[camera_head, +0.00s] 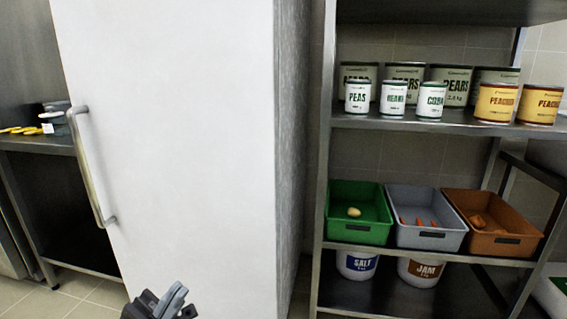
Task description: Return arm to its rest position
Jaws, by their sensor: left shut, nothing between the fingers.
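My left gripper (168,299) shows at the bottom edge, in front of the lower part of a tall white door. Its fingers are shut with nothing between them. Most of the left arm is out of the picture below. My right gripper is not in the picture.
The white door (185,130) has a long metal handle (92,168). To its right, a metal shelf (420,122) holds several cans; below are green (340,232), grey (430,238) and brown (505,246) bins. A counter (38,143) stands at the left.

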